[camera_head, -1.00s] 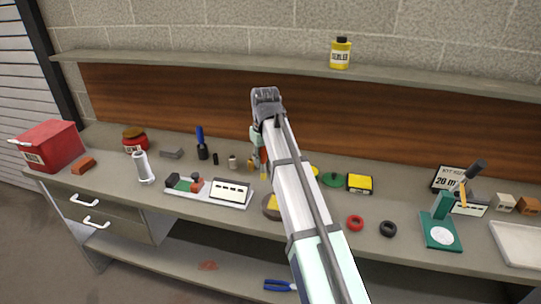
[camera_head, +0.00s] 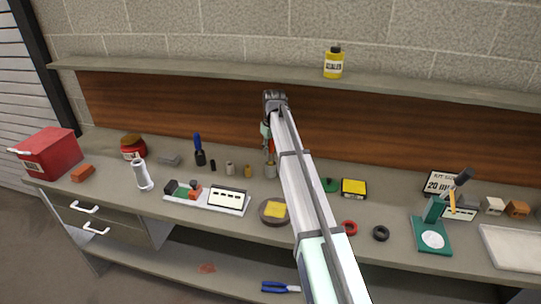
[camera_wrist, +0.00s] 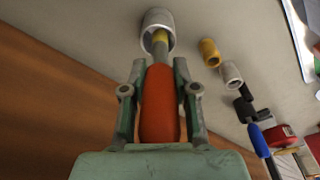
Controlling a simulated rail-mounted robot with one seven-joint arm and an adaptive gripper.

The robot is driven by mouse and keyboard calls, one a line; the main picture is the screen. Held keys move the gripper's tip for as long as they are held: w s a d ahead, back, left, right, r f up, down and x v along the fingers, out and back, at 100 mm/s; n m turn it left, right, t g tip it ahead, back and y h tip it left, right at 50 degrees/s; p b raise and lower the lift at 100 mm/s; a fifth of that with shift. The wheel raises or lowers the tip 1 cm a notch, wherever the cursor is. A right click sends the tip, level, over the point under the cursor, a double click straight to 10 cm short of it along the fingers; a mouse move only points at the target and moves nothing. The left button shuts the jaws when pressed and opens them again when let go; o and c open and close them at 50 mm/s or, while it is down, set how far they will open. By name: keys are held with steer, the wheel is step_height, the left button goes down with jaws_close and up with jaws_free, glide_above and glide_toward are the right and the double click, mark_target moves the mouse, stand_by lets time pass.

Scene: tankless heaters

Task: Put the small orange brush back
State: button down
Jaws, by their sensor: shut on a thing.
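My gripper (camera_wrist: 160,95) is shut on the orange handle (camera_wrist: 160,105) of the small brush, as the wrist view shows. The brush's thin shaft and yellowish tip point away from the gripper. The tip overlaps the open mouth of a grey metal cup (camera_wrist: 158,18); how far it is inside I cannot tell. In the head view my gripper (camera_head: 267,134) is above the same cup (camera_head: 270,171) at the back of the bench, and the brush is mostly hidden by the arm.
Left of the cup stand a brass cylinder (camera_head: 248,170), a grey cylinder (camera_head: 230,168), a small black piece (camera_head: 213,165) and a blue-handled brush (camera_head: 199,152). A round dish with a yellow pad (camera_head: 274,210) lies in front. The wooden back panel (camera_head: 180,116) is close behind.

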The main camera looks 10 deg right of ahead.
mark_target(271, 157)
step_height(271, 157, down, 3)
steer(key=shift+r+p, duration=0.1)
steer(key=shift+p, duration=0.45)
steer(key=shift+w+f+p, duration=0.1)
steer(key=shift+f+p, duration=0.15)
steer(key=shift+p, duration=0.05)
steer(key=shift+d+f, duration=0.1)
steer(key=shift+f, duration=0.2)
steer(key=shift+f, duration=0.15)
steer(key=c, duration=0.9)
jaws_free()
steer(key=r+b, duration=0.1)
steer(key=r, duration=0.3)
steer(key=s+r, duration=0.1)
steer(key=r, duration=0.3)
steer(key=r+b, duration=0.1)
steer(key=r, duration=0.3)
steer(key=shift+s+d+r+b, duration=0.15)
steer(key=shift+d+b, duration=0.05)
steer(key=shift+b, duration=0.1)
